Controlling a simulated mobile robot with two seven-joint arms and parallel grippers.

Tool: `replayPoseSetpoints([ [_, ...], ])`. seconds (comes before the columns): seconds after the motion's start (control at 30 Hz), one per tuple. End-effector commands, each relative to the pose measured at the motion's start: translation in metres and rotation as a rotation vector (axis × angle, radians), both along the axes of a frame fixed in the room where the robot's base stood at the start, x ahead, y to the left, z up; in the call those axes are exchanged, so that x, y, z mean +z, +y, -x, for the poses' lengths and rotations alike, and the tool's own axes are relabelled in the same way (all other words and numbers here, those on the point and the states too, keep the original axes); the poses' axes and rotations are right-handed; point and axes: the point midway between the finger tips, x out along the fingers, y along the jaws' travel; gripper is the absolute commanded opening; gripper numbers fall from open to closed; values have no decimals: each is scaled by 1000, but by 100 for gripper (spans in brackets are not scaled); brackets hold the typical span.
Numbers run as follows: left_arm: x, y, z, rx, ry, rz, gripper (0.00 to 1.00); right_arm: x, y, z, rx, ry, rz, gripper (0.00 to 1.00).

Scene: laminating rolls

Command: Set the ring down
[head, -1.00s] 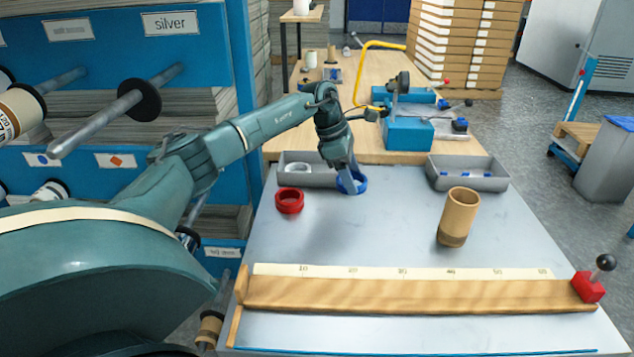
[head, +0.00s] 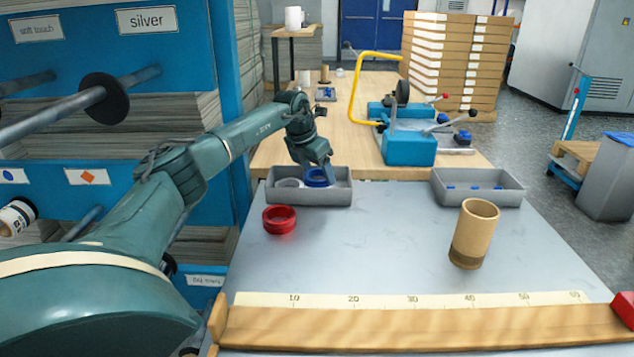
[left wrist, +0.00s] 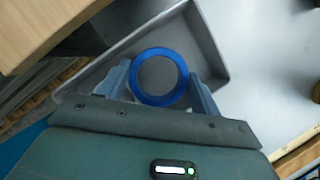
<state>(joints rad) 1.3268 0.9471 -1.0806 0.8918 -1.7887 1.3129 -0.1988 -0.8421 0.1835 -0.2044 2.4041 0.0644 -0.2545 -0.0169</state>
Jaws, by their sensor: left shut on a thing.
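My left gripper (head: 318,169) is shut on a blue ring (head: 317,181) at the left grey tray (head: 310,199) at the back of the metal table. In the left wrist view the blue ring (left wrist: 160,101) sits between the two fingers, with the grey tray (left wrist: 205,45) below and around it. Whether the ring touches the tray floor I cannot tell. A white ring (head: 290,184) lies in the same tray, left of the blue one. A red ring (head: 279,219) stands on the table in front of the tray. My right gripper is not in view.
A right grey tray (head: 480,199) holds small blue pieces. A cardboard tube (head: 473,235) stands upright on the table. A wooden ruler rail (head: 420,327) runs along the front. A blue device with a yellow handle (head: 408,146) stands behind. The table's middle is clear.

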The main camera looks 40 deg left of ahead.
Motion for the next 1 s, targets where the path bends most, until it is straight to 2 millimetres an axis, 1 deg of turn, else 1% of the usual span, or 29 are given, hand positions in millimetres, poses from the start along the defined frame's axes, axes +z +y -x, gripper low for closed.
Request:
replayPoseSetpoints([
  [0.03, -10, 0, 1, 0, 4, 0, 40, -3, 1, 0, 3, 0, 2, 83],
  [0.07, -15, 0, 1, 0, 5, 0, 40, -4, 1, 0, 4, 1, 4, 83],
  [0.1, -21, 0, 1, 0, 4, 0, 36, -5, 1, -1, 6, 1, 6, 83],
  [0.13, -25, 0, 1, 0, 5, 0, 36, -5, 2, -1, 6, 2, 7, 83],
  [0.2, -30, 0, 1, 0, 6, 0, 27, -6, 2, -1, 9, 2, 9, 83],
  [0.23, -31, 0, 1, 0, 6, 0, 27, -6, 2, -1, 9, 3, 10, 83],
  [0.3, -32, 0, 2, 0, 10, 0, 16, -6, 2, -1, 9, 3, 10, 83],
  [0.37, -33, -1, 2, 0, 12, 0, 16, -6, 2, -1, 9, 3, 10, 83],
  [0.4, -34, 0, 2, 0, 15, 0, 67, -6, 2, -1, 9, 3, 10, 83],
  [0.5, -33, -1, 2, -1, 13, -1, 73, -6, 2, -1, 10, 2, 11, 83],
  [0.8, -27, 0, 2, -1, 5, 0, 73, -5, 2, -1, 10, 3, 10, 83],
  [0.87, -23, 0, 3, -2, 3, 0, 73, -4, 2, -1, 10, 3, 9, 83],
  [1.0, -1, 2, 11, -1, 0, 0, 73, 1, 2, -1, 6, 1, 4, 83],
])
